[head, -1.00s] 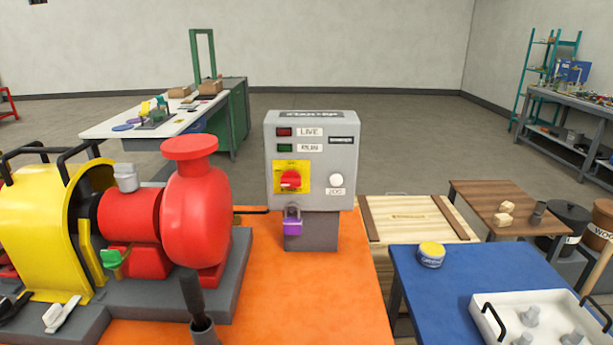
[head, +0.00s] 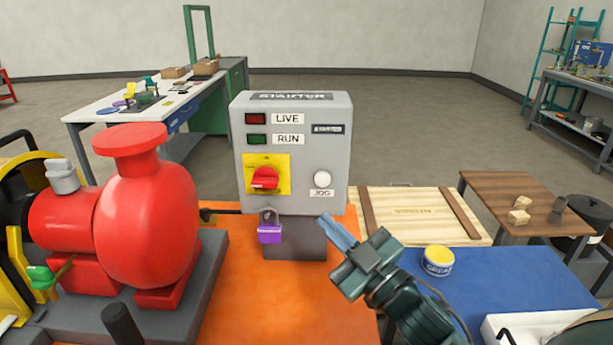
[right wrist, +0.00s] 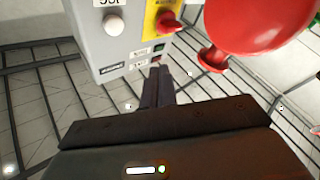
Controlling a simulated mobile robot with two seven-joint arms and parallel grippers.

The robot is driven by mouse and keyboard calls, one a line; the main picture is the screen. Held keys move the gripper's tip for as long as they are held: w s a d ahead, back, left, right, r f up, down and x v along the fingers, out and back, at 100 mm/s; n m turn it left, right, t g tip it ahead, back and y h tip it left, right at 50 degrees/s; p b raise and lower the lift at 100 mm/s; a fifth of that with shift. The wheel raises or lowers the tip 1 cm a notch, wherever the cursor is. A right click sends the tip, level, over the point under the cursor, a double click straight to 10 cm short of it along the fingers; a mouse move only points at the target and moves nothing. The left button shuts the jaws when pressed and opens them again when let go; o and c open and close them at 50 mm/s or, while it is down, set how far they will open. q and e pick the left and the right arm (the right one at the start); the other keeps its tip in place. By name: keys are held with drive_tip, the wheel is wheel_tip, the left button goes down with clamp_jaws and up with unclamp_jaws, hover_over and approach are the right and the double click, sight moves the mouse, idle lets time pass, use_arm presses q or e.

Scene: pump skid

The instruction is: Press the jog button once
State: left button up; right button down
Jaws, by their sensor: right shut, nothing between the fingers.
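The grey starter box (head: 292,105) stands on a post at the orange bench. Its round white jog button (head: 322,179) is at the lower right of the front, above the JOG label. In the right wrist view the box appears upside down, with the button (right wrist: 113,24) at the upper left. My right gripper (head: 330,226) is shut and empty, below and slightly right of the button in the head view, apart from it. Its fingers (right wrist: 157,75) show clear of the button in the wrist view. My left gripper is not in view.
A red rotary switch (head: 265,179) on a yellow plate and a purple padlock (head: 270,234) are left of the button. The red pump (head: 148,220) stands further left. A blue table (head: 500,285) with a yellow-lidded tin (head: 438,260) is at right.

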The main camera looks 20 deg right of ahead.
sight(323, 179)
drive_tip(key=shift+w+r, duration=0.2)
drive_tip(key=shift+r, duration=0.15)
drive_tip(key=shift+a, duration=0.1)
drive_tip(key=w+d, duration=0.3)
drive_tip(key=w, duration=0.5)
drive_tip(key=shift+d, duration=0.4)
idle(0.4)
drive_tip(key=shift+w, duration=0.1)
idle(1.4)
